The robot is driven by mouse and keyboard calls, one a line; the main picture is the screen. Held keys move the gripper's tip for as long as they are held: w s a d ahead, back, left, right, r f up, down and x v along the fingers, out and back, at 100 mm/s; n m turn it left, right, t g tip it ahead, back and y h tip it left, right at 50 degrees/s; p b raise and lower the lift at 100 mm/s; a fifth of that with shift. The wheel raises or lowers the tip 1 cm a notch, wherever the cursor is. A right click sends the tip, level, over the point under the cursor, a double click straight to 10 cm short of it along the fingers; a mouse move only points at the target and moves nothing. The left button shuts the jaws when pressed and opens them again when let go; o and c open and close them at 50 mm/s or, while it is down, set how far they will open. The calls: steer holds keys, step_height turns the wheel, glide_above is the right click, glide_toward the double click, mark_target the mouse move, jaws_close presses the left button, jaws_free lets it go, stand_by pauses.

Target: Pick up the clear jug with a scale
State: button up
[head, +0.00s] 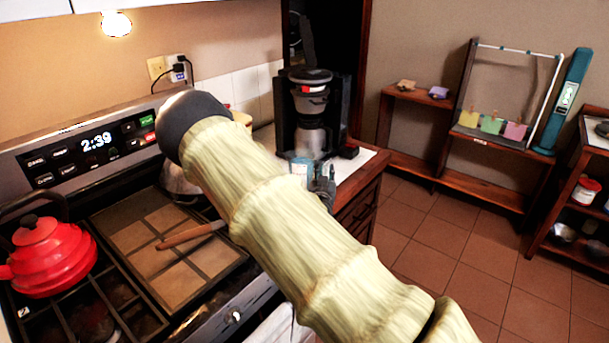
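A small clear vessel with bluish marks (299,168), which looks like the jug with a scale, stands on the white counter in front of the coffee maker. Its lower part is hidden behind my arm. My gripper (325,184) shows as dark fingers just right of the vessel, close to it. I cannot tell whether they touch it. The gripper is small in view and partly covered by my pale, sleeved arm, so its opening is unclear.
A black coffee maker (312,105) stands right behind the vessel. The tiled floor (465,240) at right is open before low wooden shelves (408,165).

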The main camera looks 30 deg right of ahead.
steer(key=shift+r, duration=0.1)
jaws_close()
steer(key=shift+w+r, duration=0.1)
steer(key=shift+r, duration=0.15)
stand_by(0.4)
